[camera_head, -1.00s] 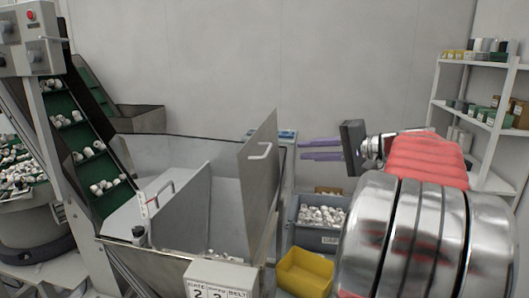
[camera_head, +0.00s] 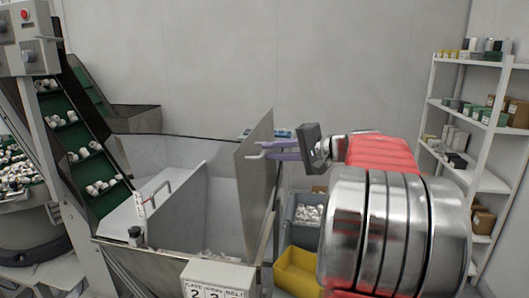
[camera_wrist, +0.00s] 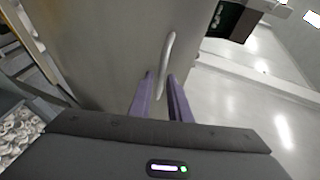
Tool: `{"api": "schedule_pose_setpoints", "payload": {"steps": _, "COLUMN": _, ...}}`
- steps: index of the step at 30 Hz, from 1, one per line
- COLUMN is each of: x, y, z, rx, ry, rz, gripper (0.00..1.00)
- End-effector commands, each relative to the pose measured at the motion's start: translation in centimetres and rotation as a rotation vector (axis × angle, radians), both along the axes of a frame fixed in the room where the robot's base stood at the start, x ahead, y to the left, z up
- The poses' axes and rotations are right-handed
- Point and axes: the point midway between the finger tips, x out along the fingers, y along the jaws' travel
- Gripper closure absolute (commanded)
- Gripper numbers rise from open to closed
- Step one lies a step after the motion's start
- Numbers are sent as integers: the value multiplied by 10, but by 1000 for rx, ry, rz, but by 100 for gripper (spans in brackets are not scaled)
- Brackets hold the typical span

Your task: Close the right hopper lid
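The right hopper lid (camera_head: 253,190) is a grey metal panel standing upright, open, on the right side of the hopper (camera_head: 150,148). Its bar handle faces my gripper and shows clearly in the wrist view (camera_wrist: 166,62). My gripper (camera_head: 268,150) is level with the handle, to the right of the lid. In the wrist view its two purple fingers (camera_wrist: 160,75) are apart, with the handle's lower part appearing between the tips. Whether they touch it cannot be told. A second handle (camera_head: 160,190) sits on the sloping left lid (camera_head: 130,218).
A yellow bin (camera_head: 298,270) and a grey bin of white caps (camera_head: 305,212) stand below my arm. A conveyor with green flights (camera_head: 85,150) rises at the left. A white shelf unit (camera_head: 465,120) stands at the right. A label box (camera_head: 218,277) is on the hopper's front.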

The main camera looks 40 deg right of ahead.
Motion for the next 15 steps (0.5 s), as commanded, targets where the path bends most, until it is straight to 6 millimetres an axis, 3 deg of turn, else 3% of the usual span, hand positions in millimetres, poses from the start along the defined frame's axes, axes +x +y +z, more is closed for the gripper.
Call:
{"api": "schedule_pose_setpoints", "payload": {"steps": 6, "x": 26, "y": 8, "z": -7, "rx": 1, "ry": 0, "rz": 3, "gripper": 83}}
{"api": "schedule_pose_setpoints", "payload": {"steps": 15, "x": 34, "y": 9, "z": -9, "rx": 0, "ry": 0, "rz": 1, "gripper": 83}}
